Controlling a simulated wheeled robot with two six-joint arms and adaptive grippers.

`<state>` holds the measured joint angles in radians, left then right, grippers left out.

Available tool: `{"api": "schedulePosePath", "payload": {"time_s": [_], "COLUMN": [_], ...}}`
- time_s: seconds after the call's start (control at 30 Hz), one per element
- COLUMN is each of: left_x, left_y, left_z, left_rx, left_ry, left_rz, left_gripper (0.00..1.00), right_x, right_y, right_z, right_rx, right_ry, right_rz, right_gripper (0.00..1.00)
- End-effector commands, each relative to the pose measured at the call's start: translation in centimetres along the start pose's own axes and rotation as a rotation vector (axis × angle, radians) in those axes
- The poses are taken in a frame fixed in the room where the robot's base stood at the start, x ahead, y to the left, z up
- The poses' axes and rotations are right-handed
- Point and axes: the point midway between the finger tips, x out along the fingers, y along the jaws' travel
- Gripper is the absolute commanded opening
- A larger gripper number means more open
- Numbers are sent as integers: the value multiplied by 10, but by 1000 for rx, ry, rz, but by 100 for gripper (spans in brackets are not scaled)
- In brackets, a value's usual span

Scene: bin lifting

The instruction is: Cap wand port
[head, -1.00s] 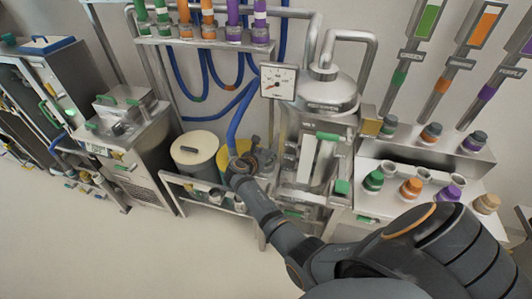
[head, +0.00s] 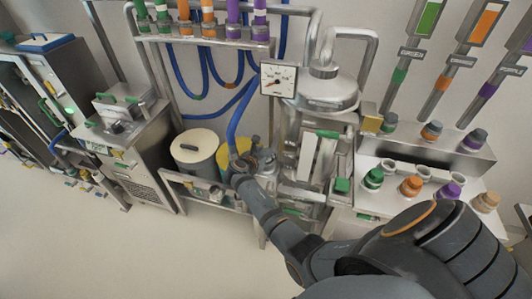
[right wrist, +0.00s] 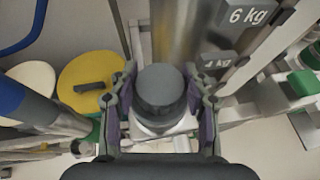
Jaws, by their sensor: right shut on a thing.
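My right gripper (head: 243,163) is at the low metal frame left of the steel vessel. In the right wrist view my right gripper (right wrist: 161,98) has one finger on each side of a dark grey round cap (right wrist: 161,86) and is shut on it. A pale metal collar (right wrist: 166,126) shows just below the cap. I cannot tell whether the cap is seated on it or only in front of it. The wand port cannot be made out for certain. My left gripper is not in view.
A yellow-lidded drum (right wrist: 90,82) and a cream-lidded drum (head: 195,146) stand left of the gripper. A blue hose (head: 236,122) hangs close above it. The steel vessel (head: 328,92) and a rack with coloured caps (head: 411,186) are right. Open floor (head: 130,250) lies in front.

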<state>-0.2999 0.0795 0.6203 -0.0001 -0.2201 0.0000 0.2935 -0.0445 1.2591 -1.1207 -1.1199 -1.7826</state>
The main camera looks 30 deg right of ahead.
Motion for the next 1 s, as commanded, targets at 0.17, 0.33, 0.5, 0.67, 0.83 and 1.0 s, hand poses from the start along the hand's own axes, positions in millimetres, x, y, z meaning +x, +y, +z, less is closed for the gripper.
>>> {"api": "schedulePosePath", "payload": {"time_s": [0.17,0.33,0.5,0.67,0.83,1.0], "left_x": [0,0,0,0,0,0], "left_y": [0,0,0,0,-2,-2], "left_z": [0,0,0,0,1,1], "left_rx": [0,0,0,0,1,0], "left_ry": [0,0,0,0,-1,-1], "left_rz": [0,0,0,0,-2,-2], "left_gripper": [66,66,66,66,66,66], "right_x": [1,1,1,1,1,-7], "right_y": [0,-1,-1,0,0,0], "right_z": [-3,-4,-4,-3,-3,15], "right_rx": [-2,-2,-2,-1,-1,3], "right_ry": [2,4,4,3,2,0], "right_rz": [-1,-1,-1,-1,-1,0], "right_gripper": [5,5,68,74,74,74]}}
